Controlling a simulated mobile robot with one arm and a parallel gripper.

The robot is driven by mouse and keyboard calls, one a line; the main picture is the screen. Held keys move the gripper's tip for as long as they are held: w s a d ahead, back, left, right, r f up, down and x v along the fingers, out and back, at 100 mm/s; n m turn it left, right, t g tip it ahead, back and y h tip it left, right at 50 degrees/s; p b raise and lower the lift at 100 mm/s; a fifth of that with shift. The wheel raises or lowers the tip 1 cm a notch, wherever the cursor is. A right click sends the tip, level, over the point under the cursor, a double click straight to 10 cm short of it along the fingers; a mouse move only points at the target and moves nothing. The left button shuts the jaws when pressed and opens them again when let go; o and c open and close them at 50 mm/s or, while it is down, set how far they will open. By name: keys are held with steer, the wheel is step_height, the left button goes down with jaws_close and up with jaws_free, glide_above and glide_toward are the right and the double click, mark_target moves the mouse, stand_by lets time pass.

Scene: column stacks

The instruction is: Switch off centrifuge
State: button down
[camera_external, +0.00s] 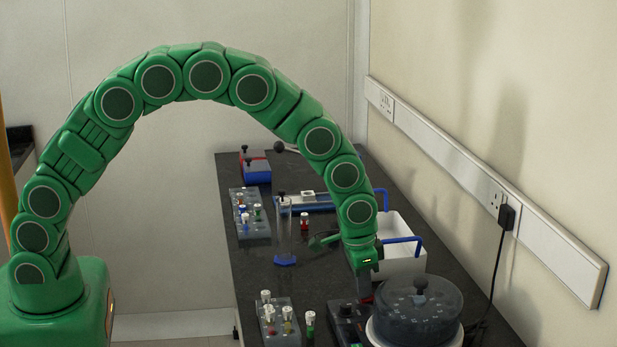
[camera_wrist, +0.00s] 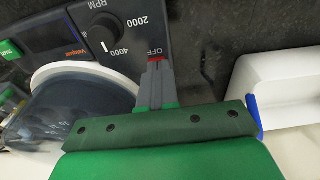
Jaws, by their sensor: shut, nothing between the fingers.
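The centrifuge (camera_external: 412,318) stands at the front right of the bench under a dark see-through domed lid, which also shows in the wrist view (camera_wrist: 92,112). Its dark control panel (camera_external: 347,326) is on its left. In the wrist view the panel has a black RPM dial (camera_wrist: 103,35) marked 2000 and 4000, a green START button (camera_wrist: 11,50) and a red switch part (camera_wrist: 157,58) beside the word OFF. My gripper (camera_wrist: 157,66) is shut and empty, its fingertips right at the red part and partly covering it. I cannot tell whether they touch.
A white tray (camera_external: 402,262) with blue handles stands behind the centrifuge. Tube racks (camera_external: 281,325) (camera_external: 249,215) and a glass cylinder (camera_external: 285,232) stand to the left. A black plug (camera_external: 507,217) with a cable is in the wall socket.

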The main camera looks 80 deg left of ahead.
steer(key=shift+w+f, duration=0.4)
steer(key=shift+f, duration=0.05)
steer(key=shift+w+f, duration=0.2)
steer(key=shift+w, duration=0.15)
steer(key=shift+r, duration=0.15)
steer(key=shift+w+r, duration=0.15)
steer(key=shift+r, duration=0.15)
step_height(320, 180, up, 14)
steer(key=s, duration=0.2)
steer(key=shift+s+r, duration=0.25)
steer(key=shift+w, duration=0.15)
